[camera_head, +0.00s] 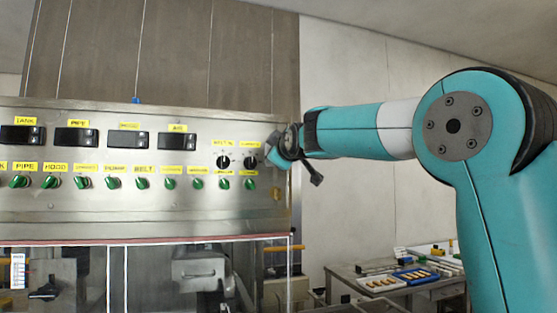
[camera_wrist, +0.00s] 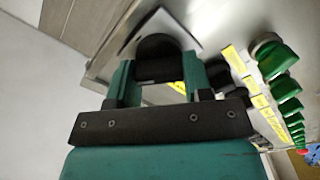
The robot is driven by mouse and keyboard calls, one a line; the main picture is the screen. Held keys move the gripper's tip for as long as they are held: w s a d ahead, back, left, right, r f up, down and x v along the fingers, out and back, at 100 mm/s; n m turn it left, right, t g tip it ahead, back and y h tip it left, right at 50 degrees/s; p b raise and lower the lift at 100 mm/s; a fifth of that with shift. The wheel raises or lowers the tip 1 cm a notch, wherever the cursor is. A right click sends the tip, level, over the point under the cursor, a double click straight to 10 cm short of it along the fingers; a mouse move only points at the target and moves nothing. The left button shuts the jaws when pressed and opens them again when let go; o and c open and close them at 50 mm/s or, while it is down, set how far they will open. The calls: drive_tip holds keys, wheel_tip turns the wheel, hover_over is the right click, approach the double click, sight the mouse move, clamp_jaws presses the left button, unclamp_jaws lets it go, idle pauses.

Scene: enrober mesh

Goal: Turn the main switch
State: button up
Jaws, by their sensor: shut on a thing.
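The main switch (camera_wrist: 158,50) is a dark round knob on a pale square plate, seen in the wrist view. My gripper (camera_wrist: 157,70) has its two green fingers on either side of this knob and is shut on it. In the head view my gripper (camera_head: 276,150) is at the right end of the steel control panel (camera_head: 150,215), and it hides the switch there. The angle the knob is turned to cannot be made out.
Two black knobs with yellow labels (camera_head: 223,162) sit just left of my gripper. A row of green switches (camera_head: 142,183) runs below several dark displays (camera_head: 77,138). A table (camera_head: 345,285) with trays stands at the lower right. Open room lies behind my arm.

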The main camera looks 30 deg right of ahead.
drive_tip(key=n, duration=0.1)
drive_tip(key=n+b, duration=0.1)
drive_tip(key=n, duration=0.1)
drive_tip(key=shift+f+n, duration=0.2)
drive_tip(key=shift+n, duration=0.1)
drive_tip(key=shift+n+b, duration=0.7)
drive_tip(key=shift+n, duration=1.1)
drive_tip(key=o, duration=0.9)
drive_tip(key=b+v, duration=0.8)
drive_tip(key=v, duration=0.9)
drive_tip(key=shift+s+b, duration=0.2)
drive_tip(key=shift+b, duration=0.2)
